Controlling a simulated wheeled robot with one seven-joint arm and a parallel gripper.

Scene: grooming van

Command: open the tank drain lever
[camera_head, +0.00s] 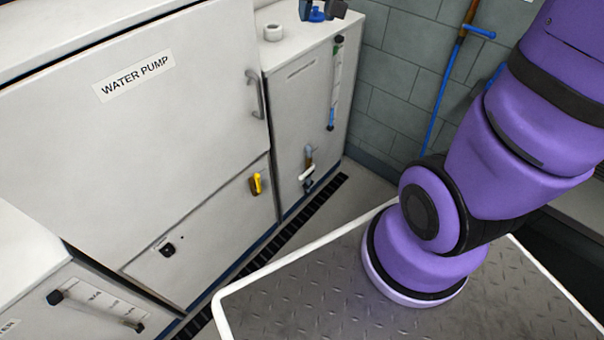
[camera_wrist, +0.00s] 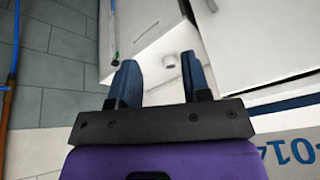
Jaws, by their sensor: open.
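The tank (camera_head: 305,100) is a white cabinet with a level gauge, standing right of the water pump cabinet in the head view. The handle lies slightly tilted from level. My gripper (camera_wrist: 158,68) shows in the wrist view with two dark blue fingers apart and nothing between them. Part of the tank (camera_wrist: 150,30) shows beyond the fingers. The lever cannot be made out there.
The water pump cabinet (camera_head: 140,130) has a grey handle and a yellow latch (camera_head: 256,184). A white-rimmed metal platform (camera_head: 300,285) lies under my arm. A dark floor grate (camera_head: 315,200) runs before the cabinets. A blue pole (camera_head: 440,95) leans on the tiled wall.

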